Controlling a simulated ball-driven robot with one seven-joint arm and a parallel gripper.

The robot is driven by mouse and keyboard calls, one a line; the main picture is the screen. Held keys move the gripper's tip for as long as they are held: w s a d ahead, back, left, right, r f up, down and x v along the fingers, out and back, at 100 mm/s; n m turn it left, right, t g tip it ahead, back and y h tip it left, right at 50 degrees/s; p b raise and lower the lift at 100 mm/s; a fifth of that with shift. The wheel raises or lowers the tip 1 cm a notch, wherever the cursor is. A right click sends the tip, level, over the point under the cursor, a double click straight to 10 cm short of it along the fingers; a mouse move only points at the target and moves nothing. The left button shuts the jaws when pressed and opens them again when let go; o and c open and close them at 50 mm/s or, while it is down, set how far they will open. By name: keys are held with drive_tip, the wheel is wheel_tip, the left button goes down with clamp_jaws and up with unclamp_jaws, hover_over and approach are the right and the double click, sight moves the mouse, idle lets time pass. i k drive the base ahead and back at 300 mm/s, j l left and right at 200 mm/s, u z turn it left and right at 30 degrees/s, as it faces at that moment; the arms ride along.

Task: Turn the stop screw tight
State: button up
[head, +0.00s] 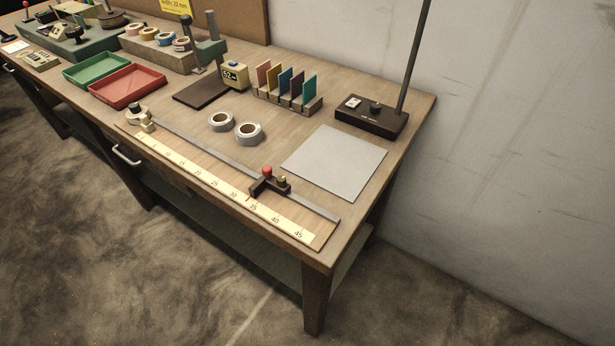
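A dark stop block (258,188) sits on the grey rail (215,150) of a measuring board, near the 35 mark of the cream scale (205,181). A red round knob (267,171) stands up on the block. A small brass-coloured knob (281,181) stands to the right of it. I cannot tell which of the two is the stop screw, or how tight either is. My gripper is not in view.
Two white tape rolls (221,121) and a grey mat (334,162) lie behind the rail. A black base (370,121) with a tall post stands at the back right. Red (127,86) and green (96,69) trays lie left. The space above the stop is clear.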

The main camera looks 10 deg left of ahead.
sight(282, 179)
drive_tip(key=j+u, duration=0.15)
drive_tip(key=u, duration=0.35)
drive_tip(key=j+u, duration=0.1)
drive_tip(key=u, duration=0.35)
drive_tip(key=i+j+u, duration=0.1)
drive_tip(key=u, duration=0.4)
drive_tip(key=i+j, duration=0.1)
